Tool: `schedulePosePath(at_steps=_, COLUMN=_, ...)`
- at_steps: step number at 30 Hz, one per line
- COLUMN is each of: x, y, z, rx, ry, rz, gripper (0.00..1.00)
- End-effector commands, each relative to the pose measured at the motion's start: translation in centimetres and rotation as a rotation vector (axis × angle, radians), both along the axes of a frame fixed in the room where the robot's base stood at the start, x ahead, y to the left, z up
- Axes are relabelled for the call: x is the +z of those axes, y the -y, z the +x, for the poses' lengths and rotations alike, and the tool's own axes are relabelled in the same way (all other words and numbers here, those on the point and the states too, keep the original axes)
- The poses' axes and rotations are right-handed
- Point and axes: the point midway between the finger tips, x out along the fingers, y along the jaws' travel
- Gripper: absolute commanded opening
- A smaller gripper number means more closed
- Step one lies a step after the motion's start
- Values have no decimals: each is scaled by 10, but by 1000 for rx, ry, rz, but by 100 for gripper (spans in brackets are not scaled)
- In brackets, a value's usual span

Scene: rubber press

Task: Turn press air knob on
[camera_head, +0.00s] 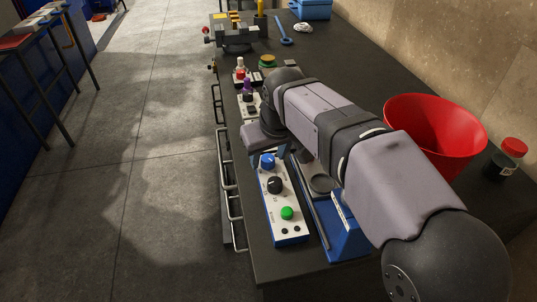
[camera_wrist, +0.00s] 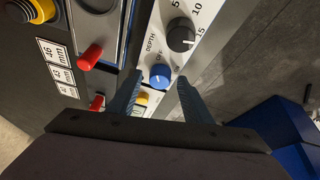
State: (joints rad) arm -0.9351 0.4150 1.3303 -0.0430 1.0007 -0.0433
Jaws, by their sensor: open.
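A white control panel (camera_head: 283,210) in the head view carries a blue knob (camera_head: 267,161), a black knob (camera_head: 275,185) and a green button (camera_head: 287,213). The wrist view shows a blue knob (camera_wrist: 160,77) beside an "OFF" label and a black knob (camera_wrist: 180,38) on a dial marked DEPTH. The press air knob's name is not legible; the blue knob carries the OFF mark. My gripper (camera_wrist: 158,82) is open and empty, with the blue knob seen between its fingertips. Whether the fingers touch it I cannot tell. The arm largely hides the gripper in the head view.
A blue machine base (camera_head: 345,235) stands right of the panel. A large red bowl (camera_head: 435,128) stands at the right. In the wrist view, a red knob (camera_wrist: 90,57) and a yellow button (camera_wrist: 142,98) lie near the left finger. More controls stand farther back along the bench.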

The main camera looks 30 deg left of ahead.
Motion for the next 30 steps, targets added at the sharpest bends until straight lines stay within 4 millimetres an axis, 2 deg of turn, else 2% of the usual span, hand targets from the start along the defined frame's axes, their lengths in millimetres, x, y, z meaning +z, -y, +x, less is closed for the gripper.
schedulePosePath(at_steps=4, x=0, y=0, z=0, rx=0, ry=0, rz=0, gripper=43)
schedulePosePath(at_steps=9, x=0, y=0, z=0, rx=0, ry=-1, rz=-1, gripper=4)
schedulePosePath(at_steps=20, x=1, y=0, z=0, rx=-33, ry=1, rz=-2, gripper=5)
schedulePosePath(at_steps=30, x=3, y=-2, z=-2, rx=-229, ry=1, rz=-4, gripper=5)
